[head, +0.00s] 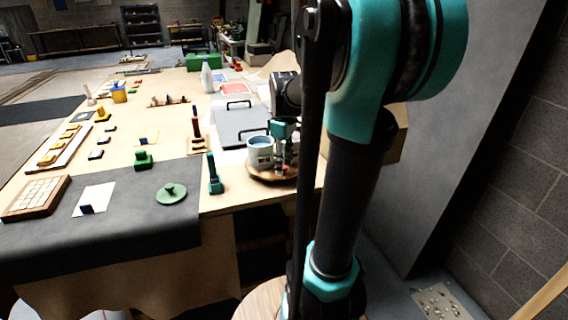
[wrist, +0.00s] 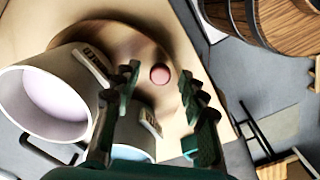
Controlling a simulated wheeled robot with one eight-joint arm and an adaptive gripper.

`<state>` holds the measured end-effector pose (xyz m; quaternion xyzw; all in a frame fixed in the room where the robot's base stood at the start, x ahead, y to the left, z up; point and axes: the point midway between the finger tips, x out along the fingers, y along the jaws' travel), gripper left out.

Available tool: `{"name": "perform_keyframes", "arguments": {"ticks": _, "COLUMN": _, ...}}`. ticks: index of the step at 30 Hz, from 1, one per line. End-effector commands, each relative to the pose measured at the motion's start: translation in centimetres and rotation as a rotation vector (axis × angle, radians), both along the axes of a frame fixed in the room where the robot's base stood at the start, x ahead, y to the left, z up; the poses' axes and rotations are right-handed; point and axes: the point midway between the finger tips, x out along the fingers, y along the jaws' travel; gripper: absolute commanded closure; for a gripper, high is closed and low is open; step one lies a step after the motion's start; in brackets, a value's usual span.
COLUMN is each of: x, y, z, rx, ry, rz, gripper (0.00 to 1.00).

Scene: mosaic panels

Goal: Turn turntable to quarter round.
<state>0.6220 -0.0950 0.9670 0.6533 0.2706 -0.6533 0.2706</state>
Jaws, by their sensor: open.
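The turntable (head: 262,177) is a round wooden disc near the table's right front edge in the head view. It also shows in the wrist view (wrist: 105,38), tilted by the camera angle. A pale cup (head: 259,155) stands on it. In the wrist view a large white mug (wrist: 85,65) with a pinkish inside is at the left, and another white cup (wrist: 150,122) is partly hidden behind my fingers. A small pink round knob (wrist: 160,74) shows between the fingertips. My gripper (wrist: 160,88) is open over the disc; in the head view it is partly hidden by my arm.
A green round lid-like piece (head: 171,193) lies on the dark mat (head: 130,235). A grey panel with black handles (head: 238,125) lies behind. A wooden barrel (wrist: 285,22) shows beyond the table edge in the wrist view.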

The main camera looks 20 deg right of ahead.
Motion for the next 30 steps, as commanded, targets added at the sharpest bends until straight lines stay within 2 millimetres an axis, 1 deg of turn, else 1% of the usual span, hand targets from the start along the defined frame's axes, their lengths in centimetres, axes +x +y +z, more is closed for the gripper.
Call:
{"name": "perform_keyframes", "arguments": {"ticks": 5, "x": 0.0, "y": 0.0, "z": 1.8, "rx": 0.0, "ry": 0.0, "rz": 0.0, "gripper": 0.57}}
{"name": "perform_keyframes", "arguments": {"ticks": 15, "x": 0.0, "y": 0.0, "z": 8.3, "rx": 0.0, "ry": 0.0, "rz": 0.0, "gripper": 0.57}}
{"name": "perform_keyframes", "arguments": {"ticks": 18, "x": 0.0, "y": 0.0, "z": 9.8, "rx": 0.0, "ry": 0.0, "rz": 0.0, "gripper": 0.57}}
{"name": "perform_keyframes", "arguments": {"ticks": 21, "x": 0.0, "y": 0.0, "z": 10.9, "rx": 0.0, "ry": 0.0, "rz": 0.0, "gripper": 0.57}}
{"name": "perform_keyframes", "arguments": {"ticks": 24, "x": 0.0, "y": 0.0, "z": 11.6, "rx": 0.0, "ry": 0.0, "rz": 0.0, "gripper": 0.57}}
{"name": "perform_keyframes", "arguments": {"ticks": 30, "x": 0.0, "y": 0.0, "z": 11.8, "rx": 0.0, "ry": 0.0, "rz": 0.0, "gripper": 0.57}}
